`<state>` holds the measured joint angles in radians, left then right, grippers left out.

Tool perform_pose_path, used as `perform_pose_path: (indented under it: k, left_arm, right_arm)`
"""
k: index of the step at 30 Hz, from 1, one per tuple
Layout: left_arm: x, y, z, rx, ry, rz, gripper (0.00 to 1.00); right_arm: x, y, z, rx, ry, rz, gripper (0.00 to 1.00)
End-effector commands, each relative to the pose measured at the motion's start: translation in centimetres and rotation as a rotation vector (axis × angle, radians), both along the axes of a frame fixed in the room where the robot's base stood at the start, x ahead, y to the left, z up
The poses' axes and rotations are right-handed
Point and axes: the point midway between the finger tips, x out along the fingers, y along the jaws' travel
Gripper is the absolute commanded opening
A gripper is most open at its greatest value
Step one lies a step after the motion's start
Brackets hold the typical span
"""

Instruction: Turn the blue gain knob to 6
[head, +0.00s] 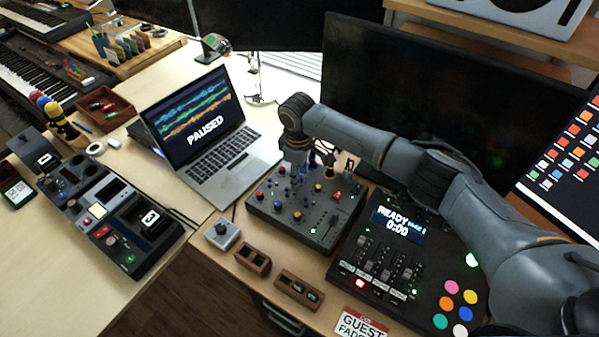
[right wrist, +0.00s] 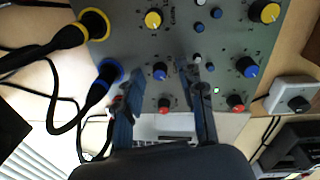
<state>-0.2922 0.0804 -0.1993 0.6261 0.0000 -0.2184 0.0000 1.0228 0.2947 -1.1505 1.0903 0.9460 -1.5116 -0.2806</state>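A grey control box (head: 288,228) with red, blue and yellow knobs stands on the desk in the head view. Its panel (right wrist: 215,45) fills much of the right wrist view. There, one blue knob (right wrist: 160,71) appears between my right gripper's fingers and another blue knob (right wrist: 247,67) lies to their right. I cannot read which one is the gain or what numbers they show. My right gripper (right wrist: 162,80) is open, its two fingers apart, above the panel; it also shows in the head view (head: 297,172). Contact with a knob is not visible. My left gripper is not in view.
Plugs with yellow (right wrist: 96,24) and blue (right wrist: 110,72) collars and black cables stick up from the panel. A laptop (head: 215,150) stands left of the box, a fader console (head: 385,265) right. A small grey knob unit (head: 222,234) and wooden holders (head: 253,259) are in front.

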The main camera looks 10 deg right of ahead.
Motion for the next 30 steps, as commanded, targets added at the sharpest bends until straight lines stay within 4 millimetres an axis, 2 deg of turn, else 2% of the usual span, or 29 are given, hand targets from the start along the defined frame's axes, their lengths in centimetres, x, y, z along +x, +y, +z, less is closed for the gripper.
perform_pose_path:
  k: [8,12,14,23,30]
  left_arm:
    - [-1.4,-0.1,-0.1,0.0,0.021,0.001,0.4]
    - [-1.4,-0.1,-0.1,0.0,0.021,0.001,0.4]
    - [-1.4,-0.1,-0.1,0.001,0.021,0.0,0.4]
    - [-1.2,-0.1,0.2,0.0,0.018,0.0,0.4]
    - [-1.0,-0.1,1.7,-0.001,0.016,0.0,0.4]
  right_arm:
    - [0.0,0.0,-0.1,0.001,-0.001,0.0,0.39]
    - [0.0,0.0,-0.1,0.001,-0.001,0.0,0.1]
    - [0.0,0.0,-0.1,0.001,-0.001,0.0,0.0]
    - [0.0,0.0,0.0,0.001,0.0,-0.014,0.0]
    - [0.0,0.1,0.2,0.003,0.003,-0.107,0.0]
